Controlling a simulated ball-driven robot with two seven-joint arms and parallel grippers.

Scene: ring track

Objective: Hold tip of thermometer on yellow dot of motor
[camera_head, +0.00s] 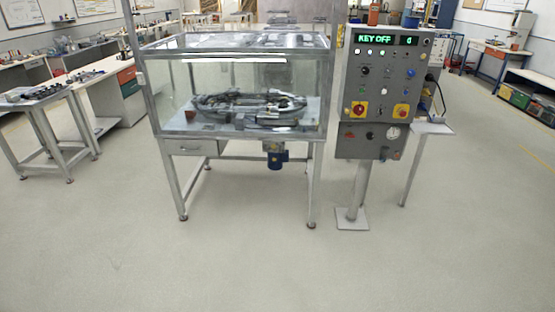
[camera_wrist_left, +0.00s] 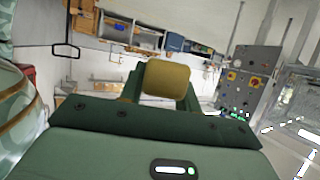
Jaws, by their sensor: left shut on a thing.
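In the left wrist view my left gripper (camera_wrist_left: 163,92) is shut on an ochre-yellow block-like thing (camera_wrist_left: 167,79). This may be the thermometer's body; no tip shows. Neither gripper shows in the head view, and my right gripper is not in view. The motor does not show clearly in the left wrist view.
A glass case (camera_head: 240,80) with the ring track stands on a metal-legged table. A drawer (camera_head: 192,147) is at its left. A control panel (camera_head: 380,95) reading "KEY OFF" stands on a post to the right, beside a small side table (camera_head: 432,127). The floor in front is clear.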

